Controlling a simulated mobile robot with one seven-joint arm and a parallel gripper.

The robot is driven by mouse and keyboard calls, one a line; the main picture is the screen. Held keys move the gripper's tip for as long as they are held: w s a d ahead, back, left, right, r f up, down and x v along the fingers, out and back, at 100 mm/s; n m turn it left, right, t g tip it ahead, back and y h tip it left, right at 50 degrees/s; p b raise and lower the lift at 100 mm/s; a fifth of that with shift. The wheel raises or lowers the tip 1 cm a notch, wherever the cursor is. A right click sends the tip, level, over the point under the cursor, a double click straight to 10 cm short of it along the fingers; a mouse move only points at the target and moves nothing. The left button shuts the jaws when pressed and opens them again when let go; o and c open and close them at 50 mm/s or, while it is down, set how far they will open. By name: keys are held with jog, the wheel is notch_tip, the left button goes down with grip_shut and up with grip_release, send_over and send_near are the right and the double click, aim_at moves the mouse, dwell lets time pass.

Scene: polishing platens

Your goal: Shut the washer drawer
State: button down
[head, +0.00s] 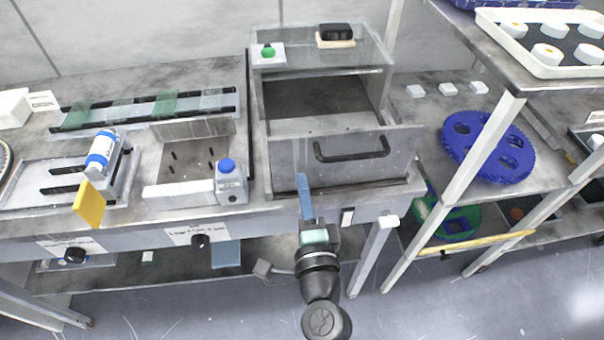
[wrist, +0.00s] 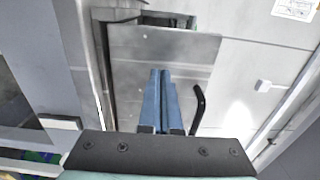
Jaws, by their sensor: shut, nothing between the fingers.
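The washer drawer (head: 290,163) is a grey metal box with a black bar handle (head: 352,150) on its front. It stands pulled out from the clear-walled washer housing (head: 375,55), and its open inside shows behind the front panel. In the wrist view the drawer front (wrist: 135,65) fills the middle, with the handle (wrist: 198,105) to the right of my fingers. My gripper (head: 301,178) has blue fingers pressed together and empty. The fingertips (wrist: 160,73) are at the drawer front, left of and below the handle in the head view. I cannot tell whether they touch it.
A yellow plate (head: 89,204) shows at the bench's front left. A shelf post (head: 480,150) and a blue toothed disc (head: 488,147) are to the right. The floor in front is clear.

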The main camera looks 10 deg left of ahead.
jog(key=shift+x, duration=0.95)
